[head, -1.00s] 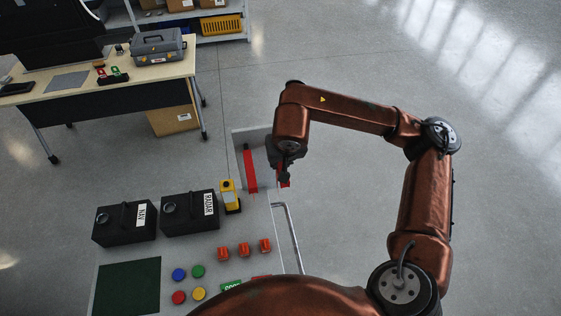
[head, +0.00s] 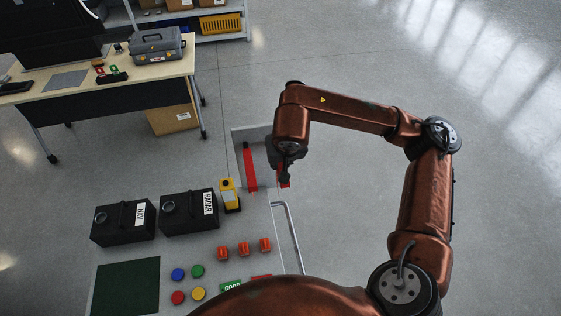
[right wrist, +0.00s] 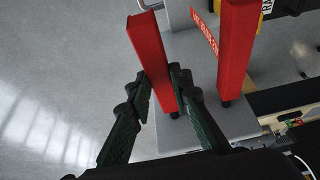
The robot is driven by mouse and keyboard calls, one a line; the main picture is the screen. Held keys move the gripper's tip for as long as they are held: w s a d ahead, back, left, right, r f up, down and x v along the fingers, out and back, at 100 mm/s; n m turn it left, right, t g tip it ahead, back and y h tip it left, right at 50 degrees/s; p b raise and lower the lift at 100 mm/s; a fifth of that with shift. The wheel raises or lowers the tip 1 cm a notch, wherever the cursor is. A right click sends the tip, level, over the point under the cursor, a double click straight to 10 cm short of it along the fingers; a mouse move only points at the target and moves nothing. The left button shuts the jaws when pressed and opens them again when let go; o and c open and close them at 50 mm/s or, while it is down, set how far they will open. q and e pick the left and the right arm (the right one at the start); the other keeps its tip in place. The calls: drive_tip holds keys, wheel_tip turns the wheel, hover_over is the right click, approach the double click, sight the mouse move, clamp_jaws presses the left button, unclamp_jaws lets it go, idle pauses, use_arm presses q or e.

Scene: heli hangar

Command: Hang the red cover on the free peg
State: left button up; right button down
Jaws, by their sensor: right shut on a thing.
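My right gripper (head: 285,170) is shut on a red cover (head: 284,182), a long red strip, beside the right part of the grey upright panel (head: 239,143). In the right wrist view, the fingers (right wrist: 161,82) pinch the held cover (right wrist: 148,45) from both sides near its lower end in the picture. A small dark tip shows just below that end; I cannot tell whether the cover touches it. A second red cover (head: 251,172) hangs on the panel to the left, with a dark peg at its top. It also shows in the right wrist view (right wrist: 237,45). My left gripper is not in view.
A yellow device (head: 228,193) and two black boxes, RADAR (head: 190,212) and NAV (head: 124,222), stand near the panel. Several orange blocks and coloured discs lie on the cart top. A metal handle (head: 292,235) runs along its right edge. The floor to the right is clear.

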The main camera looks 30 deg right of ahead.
drive_tip(key=c, duration=1.7)
unclamp_jaws()
drive_tip(key=v, duration=1.2)
drive_tip(key=shift+f, duration=0.1)
